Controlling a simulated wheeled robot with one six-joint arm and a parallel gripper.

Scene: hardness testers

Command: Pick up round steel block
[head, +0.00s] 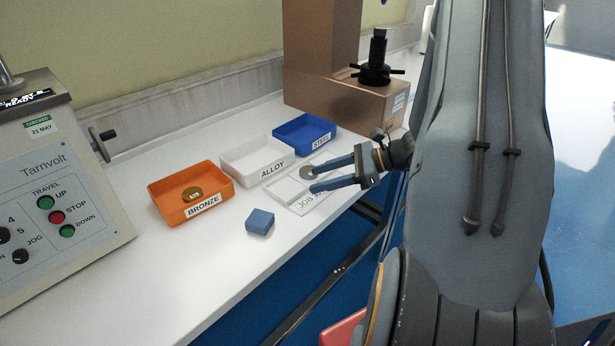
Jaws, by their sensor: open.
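The round steel block (306,172) is a small grey disc on the white job tray (283,193), near its far right corner. My gripper (312,180) reaches in from the right, with its two blue-grey fingers spread open. The far fingertip is close to the disc in the picture; I cannot tell whether it touches. The near fingertip is over the tray's label side. Nothing is held between the fingers.
Behind the tray stand an orange BRONZE bin (160,206) holding a brass disc (192,194), a white ALLOY bin (233,173) and a blue STEEL bin (291,142). A blue block (260,222) lies in front.

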